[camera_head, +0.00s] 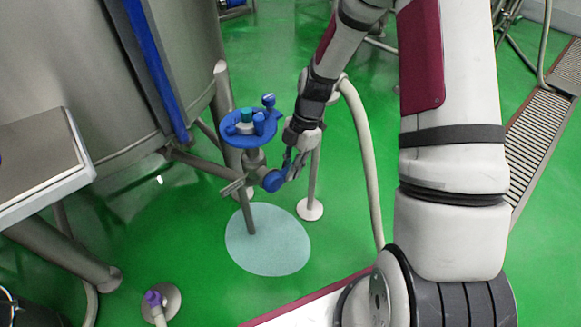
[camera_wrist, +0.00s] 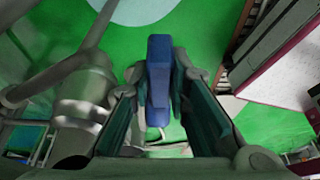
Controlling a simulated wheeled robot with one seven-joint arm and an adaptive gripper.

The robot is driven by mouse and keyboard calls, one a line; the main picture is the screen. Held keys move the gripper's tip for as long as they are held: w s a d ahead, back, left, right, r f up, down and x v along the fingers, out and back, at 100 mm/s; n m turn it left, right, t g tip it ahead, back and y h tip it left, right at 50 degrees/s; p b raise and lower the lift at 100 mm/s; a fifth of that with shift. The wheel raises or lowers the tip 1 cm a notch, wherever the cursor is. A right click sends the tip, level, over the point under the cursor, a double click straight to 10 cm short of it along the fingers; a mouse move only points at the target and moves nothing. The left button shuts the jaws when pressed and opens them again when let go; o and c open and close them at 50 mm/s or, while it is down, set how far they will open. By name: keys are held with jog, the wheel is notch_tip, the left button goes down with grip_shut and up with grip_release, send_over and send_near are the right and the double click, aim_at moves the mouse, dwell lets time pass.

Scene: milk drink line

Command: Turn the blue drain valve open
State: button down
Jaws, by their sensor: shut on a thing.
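The blue drain valve handle (camera_head: 274,181) is on a grey pipe fitting under the tank, above a pale round patch on the floor. My gripper (camera_head: 290,172) reaches down to it from the upper right. In the wrist view the blue handle (camera_wrist: 159,80) stands between the two dark green finger pads of my gripper (camera_wrist: 158,105), which are shut on it. The grey pipe and valve body (camera_wrist: 85,100) lie to the left of the fingers there. The far end of the handle's link to the valve body is partly hidden.
A blue round tray (camera_head: 229,137) with small blue and teal items stands just above the valve. A thin upright post (camera_head: 314,185) and a pale hose (camera_head: 366,165) are close to the right. Steel tanks fill the left. Green floor (camera_head: 340,240) is free below.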

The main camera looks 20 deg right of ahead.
jog(key=shift+r+h, duration=0.2)
jog(key=shift+h, duration=0.2)
jog(key=c, duration=1.5)
grip_release()
jog(key=v, duration=1.2)
jog(key=shift+s, duration=0.15)
